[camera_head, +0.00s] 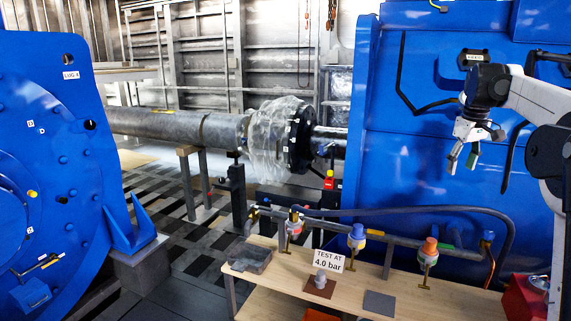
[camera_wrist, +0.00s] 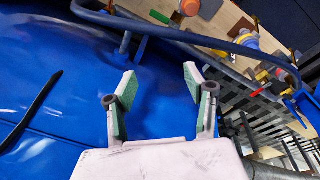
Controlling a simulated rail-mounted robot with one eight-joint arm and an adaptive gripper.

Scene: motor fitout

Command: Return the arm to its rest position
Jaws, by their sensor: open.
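My gripper (camera_head: 462,157) is at the right in the head view, at the end of my white and black arm. It hangs in front of the large blue housing (camera_head: 400,160), pointing down. In the wrist view my gripper (camera_wrist: 160,85) shows two fingers with green pads, spread apart, with nothing between them. Blue housing surface (camera_wrist: 70,80) fills the space beyond the fingers. I cannot tell the exact gap between the gripper and the housing.
Below is a wooden bench (camera_head: 262,288) with a pipe manifold (camera_head: 330,229), several coloured valves and a "TEST AT 4.0 bar" sign (camera_head: 328,262). A red box (camera_head: 523,298) stands at lower right. A shaft (camera_head: 170,124) and a blue flanged machine (camera_head: 60,160) are at left.

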